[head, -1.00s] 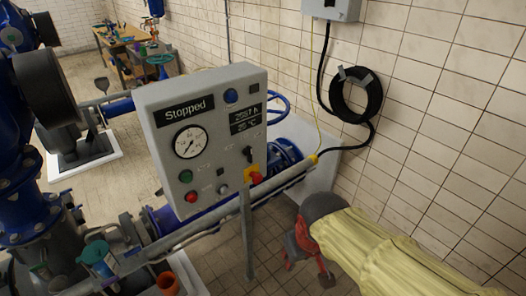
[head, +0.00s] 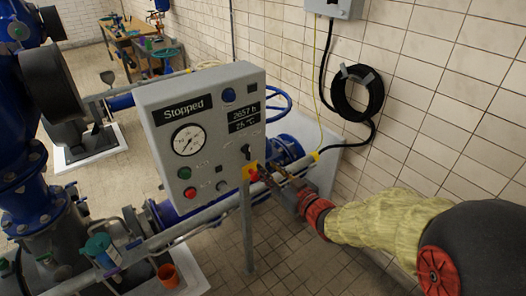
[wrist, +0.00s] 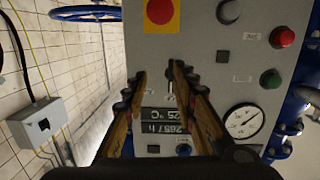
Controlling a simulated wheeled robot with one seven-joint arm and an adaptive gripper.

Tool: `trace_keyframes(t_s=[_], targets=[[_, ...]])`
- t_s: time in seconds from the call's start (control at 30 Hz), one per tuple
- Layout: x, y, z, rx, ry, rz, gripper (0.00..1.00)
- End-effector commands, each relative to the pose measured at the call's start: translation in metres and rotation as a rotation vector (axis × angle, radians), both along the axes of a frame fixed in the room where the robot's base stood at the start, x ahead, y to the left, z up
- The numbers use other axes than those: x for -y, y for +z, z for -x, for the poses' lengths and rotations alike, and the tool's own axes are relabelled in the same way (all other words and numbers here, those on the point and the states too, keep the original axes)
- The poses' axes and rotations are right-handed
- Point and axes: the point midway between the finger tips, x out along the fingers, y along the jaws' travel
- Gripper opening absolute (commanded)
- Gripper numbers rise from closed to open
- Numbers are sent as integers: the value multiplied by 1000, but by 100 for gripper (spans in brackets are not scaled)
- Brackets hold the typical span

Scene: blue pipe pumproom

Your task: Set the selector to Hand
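The grey control panel (head: 200,140) shows "Stopped" on its upper display. The small black selector (head: 246,151) sits at the panel's right side, below the hours and temperature displays and above the emergency stop. Its position labels are too small to read. My gripper (head: 262,170) is in front of the panel's lower right, near the emergency stop in the head view. In the wrist view my gripper (wrist: 158,72) is open, its two fingers pointing at the panel between the emergency stop and the displays. The selector is mostly hidden between the fingers there; I cannot tell whether they touch it.
The red emergency stop (wrist: 160,11) on its yellow plate is close to the fingers. A gauge (head: 189,140), a green button (head: 184,173) and a red button (head: 190,193) are to the left. A pipe rail (head: 205,216) runs below the panel. The tiled wall stands right.

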Motion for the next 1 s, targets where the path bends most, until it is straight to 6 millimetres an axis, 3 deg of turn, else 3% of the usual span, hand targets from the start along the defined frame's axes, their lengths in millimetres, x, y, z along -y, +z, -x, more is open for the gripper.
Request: trace_keyframes(t_s=[0.1,0.2,0.7,1.0], targets=[[-11,23,5,62,44,-63,27],[-15,32,5,82,56,-93,27],[-51,32,-49,78,54,-99,27],[-58,32,-58,78,53,-99,27]])
